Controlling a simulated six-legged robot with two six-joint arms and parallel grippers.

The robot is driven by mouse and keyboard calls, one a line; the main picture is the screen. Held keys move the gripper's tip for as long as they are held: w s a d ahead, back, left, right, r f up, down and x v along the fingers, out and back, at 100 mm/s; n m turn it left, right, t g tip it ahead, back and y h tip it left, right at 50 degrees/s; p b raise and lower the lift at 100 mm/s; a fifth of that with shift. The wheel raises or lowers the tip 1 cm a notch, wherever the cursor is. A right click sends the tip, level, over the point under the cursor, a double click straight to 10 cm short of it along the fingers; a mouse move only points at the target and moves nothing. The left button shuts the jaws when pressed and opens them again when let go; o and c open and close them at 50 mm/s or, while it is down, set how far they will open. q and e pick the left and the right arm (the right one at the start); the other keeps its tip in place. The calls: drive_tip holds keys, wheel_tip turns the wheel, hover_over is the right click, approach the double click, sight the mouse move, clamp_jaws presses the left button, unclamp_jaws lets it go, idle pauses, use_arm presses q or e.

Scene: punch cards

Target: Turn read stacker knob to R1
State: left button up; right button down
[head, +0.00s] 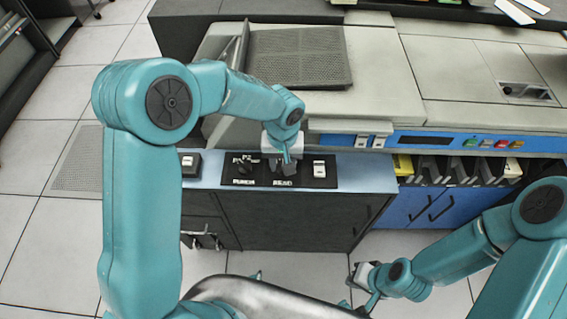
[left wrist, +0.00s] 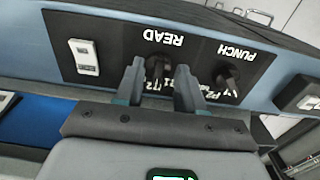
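The READ stacker knob (left wrist: 159,68) is a dark knob on a black panel (left wrist: 110,50) labelled READ and PUNCH, which look upside down in the left wrist view. My left gripper (left wrist: 160,80) is open, with one finger on each side of the knob; whether they touch it I cannot tell. In the head view my left gripper (head: 286,162) reaches down over the READ knob and partly hides it. The knob's position marks are partly covered by a finger, so its setting is unclear. My right gripper (head: 362,288) is open and empty, low and away from the panel.
The PUNCH knob (left wrist: 229,76) sits close beside the READ knob. A white rocker switch (left wrist: 84,57) is on the other side. The machine's blue control strip (head: 440,141) and card stackers (head: 455,170) lie to the right. Floor is open in front.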

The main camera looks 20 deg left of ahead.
use_arm(q)
drive_tip(key=shift+w+f, duration=0.1)
drive_tip(key=shift+f, duration=0.65)
clamp_jaws()
drive_tip(key=shift+f, duration=0.1)
